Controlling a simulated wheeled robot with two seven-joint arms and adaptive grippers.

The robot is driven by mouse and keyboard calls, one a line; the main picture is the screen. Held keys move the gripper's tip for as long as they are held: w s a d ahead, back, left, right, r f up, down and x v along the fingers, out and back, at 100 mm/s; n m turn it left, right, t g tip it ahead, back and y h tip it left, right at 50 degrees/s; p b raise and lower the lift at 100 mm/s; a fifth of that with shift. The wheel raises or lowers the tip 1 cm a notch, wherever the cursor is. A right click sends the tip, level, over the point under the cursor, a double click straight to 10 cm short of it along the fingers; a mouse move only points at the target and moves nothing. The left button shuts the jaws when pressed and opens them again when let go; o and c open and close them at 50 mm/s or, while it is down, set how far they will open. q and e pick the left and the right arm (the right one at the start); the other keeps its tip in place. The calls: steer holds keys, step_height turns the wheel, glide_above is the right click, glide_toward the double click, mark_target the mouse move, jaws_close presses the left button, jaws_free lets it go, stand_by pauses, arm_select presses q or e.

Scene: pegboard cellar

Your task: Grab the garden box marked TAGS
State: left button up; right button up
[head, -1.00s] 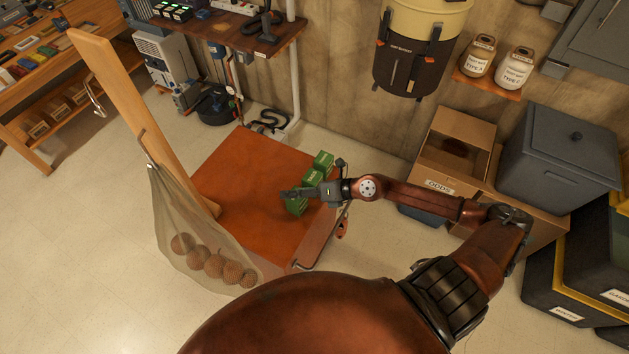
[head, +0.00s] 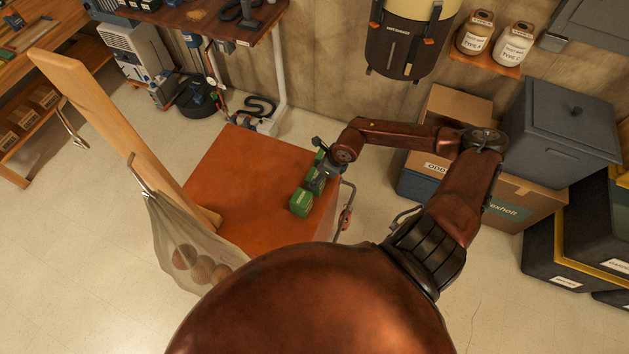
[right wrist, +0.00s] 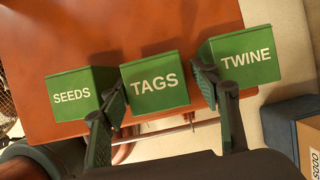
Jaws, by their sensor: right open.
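The green box marked TAGS (right wrist: 155,84) stands in the middle of a row in the right wrist view. A green SEEDS box (right wrist: 76,96) is on its left and a green TWINE box (right wrist: 243,57) on its right. My right gripper (right wrist: 157,77) is open, one finger showing at each side of the TAGS box; I cannot tell whether they touch it. In the head view my right gripper (head: 318,176) is over the row and hides most of the middle box. The nearest green box (head: 301,203) shows clearly there. My left gripper is out of view.
The boxes stand near the right edge of an orange-brown platform (head: 235,185), otherwise bare on top. A wooden post (head: 110,125) with a hanging net of balls (head: 190,250) stands at its left. Cardboard boxes (head: 525,205) and dark bins (head: 560,135) are to the right.

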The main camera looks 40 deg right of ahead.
steer(key=shift+a+x, duration=0.25)
steer(key=shift+x, duration=2.1)
steer(key=shift+w+f, duration=0.15)
steer(key=shift+f, duration=0.15)
steer(key=shift+a, duration=0.1)
steer(key=shift+c, duration=0.9)
steer(key=c, duration=0.8)
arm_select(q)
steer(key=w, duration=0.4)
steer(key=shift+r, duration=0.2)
arm_select(e)
steer(key=shift+c, duration=0.4)
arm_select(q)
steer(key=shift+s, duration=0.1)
